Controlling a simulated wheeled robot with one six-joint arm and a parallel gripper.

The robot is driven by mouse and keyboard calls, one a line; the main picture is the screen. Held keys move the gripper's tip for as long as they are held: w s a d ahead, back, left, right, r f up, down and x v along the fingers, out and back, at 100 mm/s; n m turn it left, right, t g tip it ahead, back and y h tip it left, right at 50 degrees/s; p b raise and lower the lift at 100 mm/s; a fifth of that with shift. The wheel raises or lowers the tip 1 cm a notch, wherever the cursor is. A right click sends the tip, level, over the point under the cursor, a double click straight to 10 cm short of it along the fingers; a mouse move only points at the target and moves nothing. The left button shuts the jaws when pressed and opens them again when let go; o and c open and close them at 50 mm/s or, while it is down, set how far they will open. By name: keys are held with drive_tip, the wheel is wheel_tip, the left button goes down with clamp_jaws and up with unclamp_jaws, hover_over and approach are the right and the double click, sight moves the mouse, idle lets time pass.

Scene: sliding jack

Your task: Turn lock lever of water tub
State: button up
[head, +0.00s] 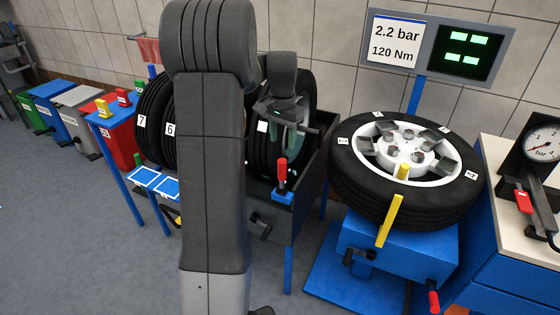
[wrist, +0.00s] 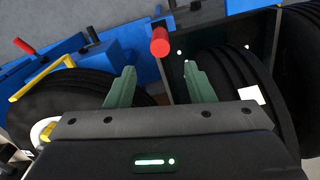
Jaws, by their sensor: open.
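The water tub (head: 312,190) is a dark, open-topped box on blue legs, with a tire standing in it. Its lock lever has a red handle (head: 282,172) standing upright on a blue block at the tub's front rim. My gripper (head: 278,138) is above the tub in the head view, pointing down. In the wrist view its green fingers (wrist: 157,72) are spread apart and empty. The red handle (wrist: 160,42) shows end-on just beyond the fingertips, roughly in line with the gap. I cannot tell how far below them it is. My arm hides part of the tub's left side.
A wheel (head: 345,170) lies on a blue stand to the right, with a yellow bar (head: 390,220) and a red-handled crank. A bench (head: 540,190) with a gauge is far right. Tires and a blue table (head: 112,120) stand left. Open floor lies in front.

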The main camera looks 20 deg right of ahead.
sight(283, 169)
wheel_tip(283, 169, down, 12)
drive_tip(key=shift+f+p, duration=0.2)
drive_tip(key=shift+p, duration=0.3)
clamp_jaws()
